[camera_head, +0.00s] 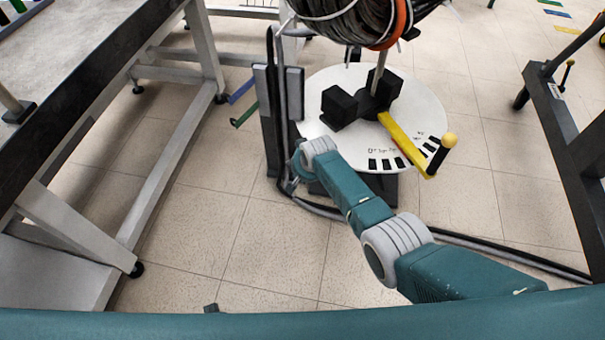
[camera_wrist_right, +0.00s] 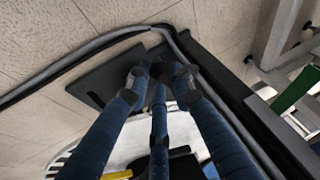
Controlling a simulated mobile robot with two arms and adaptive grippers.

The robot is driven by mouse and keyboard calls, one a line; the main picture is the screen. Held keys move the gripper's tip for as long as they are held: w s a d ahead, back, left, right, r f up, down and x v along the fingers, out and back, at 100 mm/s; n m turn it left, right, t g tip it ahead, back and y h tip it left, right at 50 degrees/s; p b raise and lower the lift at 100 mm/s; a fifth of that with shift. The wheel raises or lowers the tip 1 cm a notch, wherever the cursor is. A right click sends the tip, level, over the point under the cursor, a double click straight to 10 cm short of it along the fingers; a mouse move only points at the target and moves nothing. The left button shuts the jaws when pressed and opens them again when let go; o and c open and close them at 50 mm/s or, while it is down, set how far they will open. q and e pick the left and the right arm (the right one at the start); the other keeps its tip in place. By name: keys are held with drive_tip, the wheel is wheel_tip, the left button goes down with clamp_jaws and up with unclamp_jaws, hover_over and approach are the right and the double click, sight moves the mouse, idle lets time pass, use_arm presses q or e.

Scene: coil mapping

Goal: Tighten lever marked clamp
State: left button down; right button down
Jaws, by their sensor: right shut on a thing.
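My right arm reaches from the lower right of the head view to the black and grey upright (camera_head: 268,120) beside the white round turntable (camera_head: 425,100). A green lever (camera_head: 245,115) and a blue lever (camera_head: 242,92) stick out left of the upright. No clamp marking is readable. In the wrist view my right gripper (camera_wrist_right: 160,76) has its blue fingers drawn together at the tips, over a dark base plate (camera_wrist_right: 95,88). What they hold is hidden between them. The green lever (camera_wrist_right: 296,90) shows apart from the fingers, at the right. My left gripper is not in view.
The turntable carries black blocks (camera_head: 340,105), a yellow arm (camera_head: 405,143) with a ball-topped handle, and a wire coil (camera_head: 350,20) above. A bench (camera_head: 85,90) stands left, a dark frame (camera_head: 565,110) right. Black hose (camera_head: 480,248) crosses the floor.

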drive_tip(key=shift+w+a+r, duration=0.15)
drive_tip(key=shift+a+r, duration=0.05)
drive_tip(key=c, duration=1.6)
unclamp_jaws()
drive_tip(key=shift+o, duration=0.3)
drive_tip(key=shift+f, duration=0.15)
drive_tip(key=shift+v, duration=0.8)
drive_tip(key=v, duration=1)
drive_tip(key=shift+r, duration=0.2)
